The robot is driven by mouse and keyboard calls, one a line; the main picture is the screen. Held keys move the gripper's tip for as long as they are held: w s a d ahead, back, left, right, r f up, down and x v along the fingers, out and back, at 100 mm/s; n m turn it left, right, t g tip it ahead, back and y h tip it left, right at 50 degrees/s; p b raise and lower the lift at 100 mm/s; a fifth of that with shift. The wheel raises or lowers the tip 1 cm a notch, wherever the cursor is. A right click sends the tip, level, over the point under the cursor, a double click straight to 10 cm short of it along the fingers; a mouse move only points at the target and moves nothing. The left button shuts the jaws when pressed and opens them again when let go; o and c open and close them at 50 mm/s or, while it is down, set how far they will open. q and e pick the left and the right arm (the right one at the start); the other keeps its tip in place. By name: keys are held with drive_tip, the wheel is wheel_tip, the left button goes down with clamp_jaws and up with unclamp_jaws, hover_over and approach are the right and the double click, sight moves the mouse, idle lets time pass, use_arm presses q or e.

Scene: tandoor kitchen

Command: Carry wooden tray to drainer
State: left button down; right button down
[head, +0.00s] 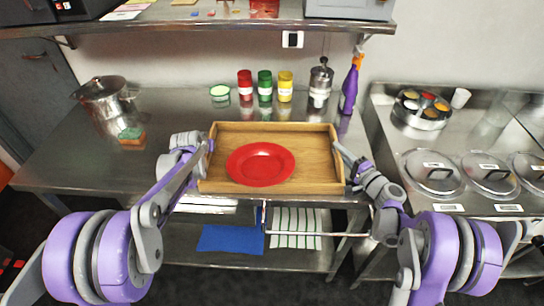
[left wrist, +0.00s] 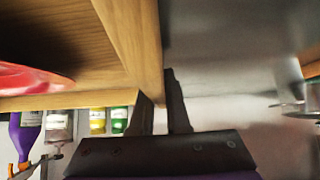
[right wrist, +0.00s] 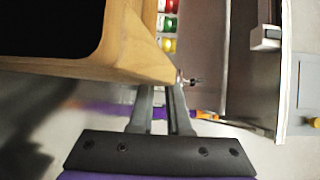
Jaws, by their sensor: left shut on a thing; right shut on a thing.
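The wooden tray (head: 310,140) is in the middle of the head view, over the front part of the steel counter, and looks about level. A red plate (head: 261,164) lies in it, left of its middle. My left gripper (head: 207,146) is shut on the tray's left side. The left wrist view shows the tray's wooden wall (left wrist: 125,40) and part of the red plate (left wrist: 30,78). My right gripper (head: 343,158) is shut on the tray's right side. The tray's wall (right wrist: 120,65) also shows in the right wrist view. I see no drainer that I can identify.
Behind the tray stand red (head: 245,85), green (head: 265,86) and yellow (head: 285,86) jars, a metal grinder (head: 320,84) and a purple spray bottle (head: 349,90). A pot (head: 103,96) and a sponge (head: 132,135) are at left.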

use_arm(q)
drive_tip(key=shift+r, duration=0.15)
use_arm(e)
drive_tip(key=shift+r, duration=0.1)
idle(0.4)
